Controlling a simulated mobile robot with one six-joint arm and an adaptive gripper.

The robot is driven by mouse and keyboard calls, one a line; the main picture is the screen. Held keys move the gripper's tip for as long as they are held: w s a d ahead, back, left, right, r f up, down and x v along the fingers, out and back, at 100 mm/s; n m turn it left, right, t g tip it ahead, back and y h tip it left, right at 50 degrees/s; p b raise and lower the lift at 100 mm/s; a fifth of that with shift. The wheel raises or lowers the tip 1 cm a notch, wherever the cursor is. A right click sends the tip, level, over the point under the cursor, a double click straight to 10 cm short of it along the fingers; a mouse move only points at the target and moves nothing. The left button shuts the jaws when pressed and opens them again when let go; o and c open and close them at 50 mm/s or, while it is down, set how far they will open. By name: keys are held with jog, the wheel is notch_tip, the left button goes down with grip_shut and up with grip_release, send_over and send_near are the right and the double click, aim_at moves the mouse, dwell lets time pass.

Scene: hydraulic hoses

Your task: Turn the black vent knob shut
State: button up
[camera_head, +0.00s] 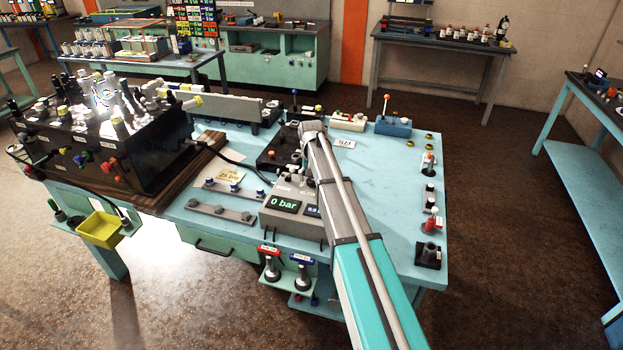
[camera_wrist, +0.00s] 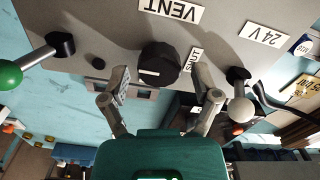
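The black vent knob (camera_wrist: 159,64) shows in the wrist view on a grey panel (camera_wrist: 110,22), with a "VENT" label (camera_wrist: 171,10) above it. A short white mark sits on the knob's lower left part. A small "SHUT" label (camera_wrist: 194,60) is on the panel to the knob's right. My gripper (camera_wrist: 161,82) is open, with one finger on each side of the knob in the picture and visible gaps to it. Whether the tips reach the knob's depth I cannot tell.
A green ball-ended lever (camera_wrist: 10,75) is left of the knob and a white ball-ended lever (camera_wrist: 240,110) is close to my right finger. In the head view, a grey console (camera_head: 275,218) reading "0 bar" stands beside my arm.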

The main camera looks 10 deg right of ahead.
jog(key=shift+m, duration=0.3)
dwell(0.4)
jog(key=m, duration=0.4)
jog(key=shift+d, duration=0.1)
jog(key=m, duration=0.4)
jog(key=shift+s, duration=0.1)
jog(key=m, duration=0.5)
jog(key=shift+s, duration=0.1)
jog(key=m, duration=0.4)
jog(key=shift+m, duration=0.3)
notch_tip(320, 180, up, 14)
jog(key=p, duration=1.4)
jog(key=s+a+f+n+b, duration=0.1)
jog(key=s+n, duration=0.8)
jog(key=s, duration=0.3)
jog(key=s+a+f+n+b, duration=0.1)
jog(key=s+a+n, duration=0.1)
jog(key=s+n, duration=0.8)
jog(key=s+f+n+b, duration=0.1)
jog(key=s+f+b, duration=0.6)
jog(key=f+b, duration=0.1)
jog(key=shift+s+f+n, duration=0.15)
jog(key=shift+n, duration=0.15)
